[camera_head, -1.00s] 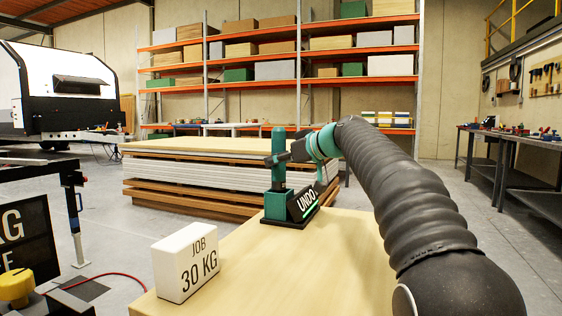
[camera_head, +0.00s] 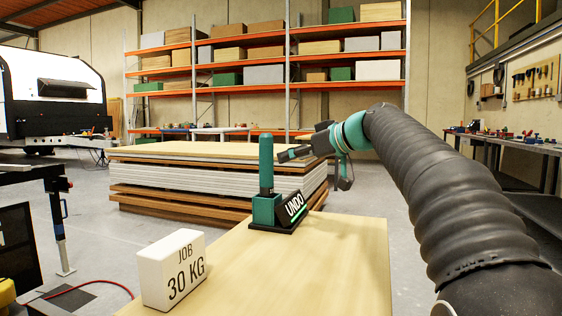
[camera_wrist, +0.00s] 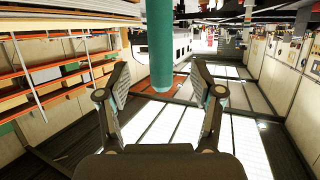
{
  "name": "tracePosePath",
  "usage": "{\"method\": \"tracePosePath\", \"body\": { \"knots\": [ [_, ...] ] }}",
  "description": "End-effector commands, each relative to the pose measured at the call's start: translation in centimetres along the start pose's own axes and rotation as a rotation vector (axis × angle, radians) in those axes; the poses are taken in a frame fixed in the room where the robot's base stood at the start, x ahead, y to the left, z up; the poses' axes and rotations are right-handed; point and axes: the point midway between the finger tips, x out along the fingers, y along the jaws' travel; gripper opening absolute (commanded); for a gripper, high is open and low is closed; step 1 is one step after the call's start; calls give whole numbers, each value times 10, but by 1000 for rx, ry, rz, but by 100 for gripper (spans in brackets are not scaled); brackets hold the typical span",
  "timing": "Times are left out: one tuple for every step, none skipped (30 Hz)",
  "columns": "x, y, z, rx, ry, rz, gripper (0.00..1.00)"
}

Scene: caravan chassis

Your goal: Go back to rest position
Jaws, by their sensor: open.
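My gripper (camera_head: 290,154) is at the end of my arm, above the wooden table, just right of the upright green handle of the UNDO lever (camera_head: 266,165). In the wrist view, the fingers of my gripper (camera_wrist: 159,78) are spread wide with nothing held. The green handle (camera_wrist: 160,42) appears beyond and between them, and the picture looks upside down. The UNDO lever stands on a dark base with a tilted sign. My arm reaches in from the right.
A white JOB 30 KG block (camera_head: 171,270) stands at the front left of the wooden table (camera_head: 310,275). Behind lies a stack of boards (camera_head: 170,180). Tall orange shelves (camera_head: 270,50) are at the back, a workbench (camera_head: 520,145) is at the right.

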Motion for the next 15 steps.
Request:
{"method": "tracePosePath", "body": {
  "knots": [
    [-7, 0, 0, 1, 0, 1, 66],
    [-11, 0, 0, 1, 1, 0, 66],
    [-14, 0, 0, 0, 1, 1, 66],
    [-17, 0, 0, 1, 1, 1, 66],
    [-19, 0, 0, 1, 1, 1, 66],
    [-20, 0, 0, 1, 1, 0, 66],
    [-21, 0, 0, 1, 1, 0, 66],
    [-22, 0, 0, 0, 0, -1, 66],
    [-22, 0, 0, 0, 0, -1, 66],
    [-23, 0, 0, 0, 0, -1, 66],
    [-23, 0, 0, 0, 0, -1, 66],
    [-23, 0, 0, 0, 0, -1, 66],
    [-23, 0, 0, 0, 0, -1, 66],
    [-23, 0, 0, 0, 0, -1, 66],
    [-23, 0, -1, 0, 0, -1, 66]
  ]
}}
